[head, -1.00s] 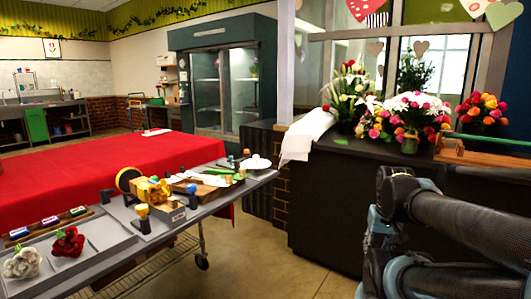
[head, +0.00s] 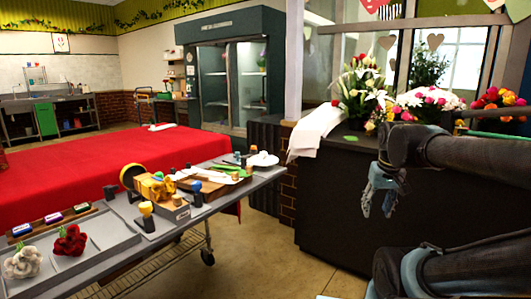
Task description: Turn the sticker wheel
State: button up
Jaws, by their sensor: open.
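The grey cart (head: 105,232) also carries stamps, a yellow bow (head: 157,187), a white and a red flower bunch (head: 70,241), and small boxes. A red-covered table (head: 70,177) stands behind it. The dark counter (head: 335,215) with bouquets is at right. Floor between is clear.

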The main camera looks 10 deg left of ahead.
jog(key=w+a+r+n, duration=0.2)
jog(key=w+a+r, duration=0.6)
jog(key=r, duration=0.1)
notch_tip(320, 180, up, 14)
jog(key=n+y, duration=0.2)
jog(key=n, duration=0.2)
send_over(264, 156)
jog(key=s+d, duration=0.4)
jog(key=shift+t, duration=0.3)
jog(key=x, duration=1.6)
jog(key=shift+w+a+f, duration=0.1)
jog(key=shift+a+f, duration=0.05)
jog(key=shift+a, duration=0.2)
jog(key=c, duration=1)
